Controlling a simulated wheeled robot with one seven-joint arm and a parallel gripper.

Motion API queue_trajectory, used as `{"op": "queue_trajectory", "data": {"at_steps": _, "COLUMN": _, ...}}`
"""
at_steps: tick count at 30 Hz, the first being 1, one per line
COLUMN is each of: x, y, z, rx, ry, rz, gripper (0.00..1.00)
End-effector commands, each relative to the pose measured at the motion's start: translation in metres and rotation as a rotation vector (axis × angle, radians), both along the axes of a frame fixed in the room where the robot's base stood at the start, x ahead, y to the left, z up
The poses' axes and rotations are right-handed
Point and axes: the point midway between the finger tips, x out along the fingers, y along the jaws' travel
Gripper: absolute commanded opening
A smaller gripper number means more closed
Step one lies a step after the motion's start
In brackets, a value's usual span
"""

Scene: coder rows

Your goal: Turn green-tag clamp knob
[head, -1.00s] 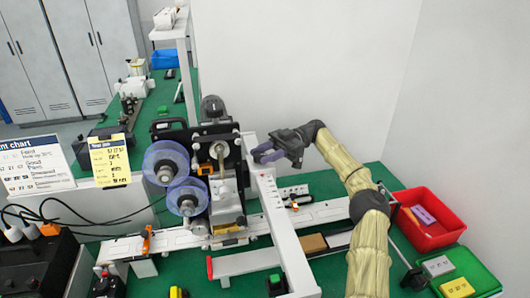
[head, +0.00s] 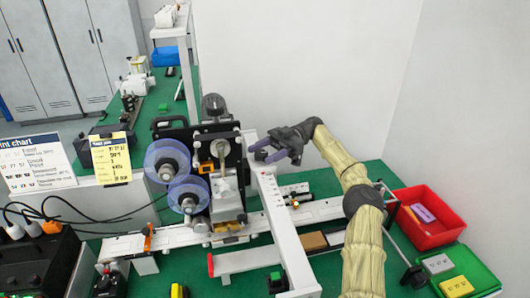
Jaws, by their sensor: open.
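My gripper (head: 262,151) is open and empty, held in the air just right of the coder machine (head: 222,165) and over the white upright frame. Its purple-grey fingers point left towards the machine. A small black part with a green mark (head: 277,282) stands at the bottom centre, well below my gripper. Another small dark clamp-like part with orange and green spots (head: 294,203) sits on the white rail behind the frame. Which of these is the green-tag clamp knob I cannot tell at this size. My gripper touches neither.
Two clear-blue reels (head: 167,160) project from the machine's left side. A white rail (head: 185,236) crosses the green bench, with an orange clamp (head: 148,236) on it. A red bin (head: 428,222) and a green tray (head: 463,279) stand at the right. A yellow-topped black part (head: 179,291) sits in front.

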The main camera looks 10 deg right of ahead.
Motion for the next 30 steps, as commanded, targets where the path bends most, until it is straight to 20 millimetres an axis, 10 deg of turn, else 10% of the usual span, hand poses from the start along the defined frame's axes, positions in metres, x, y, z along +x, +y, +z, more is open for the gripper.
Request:
{"op": "queue_trajectory", "data": {"at_steps": 21, "x": 0.001, "y": 0.001, "z": 0.092, "rx": -0.001, "ry": 0.0, "rz": -0.001, "gripper": 0.56}}
{"op": "queue_trajectory", "data": {"at_steps": 30, "x": 0.0, "y": 0.0, "z": 0.1, "rx": 0.0, "ry": 0.0, "rz": 0.001, "gripper": 0.56}}
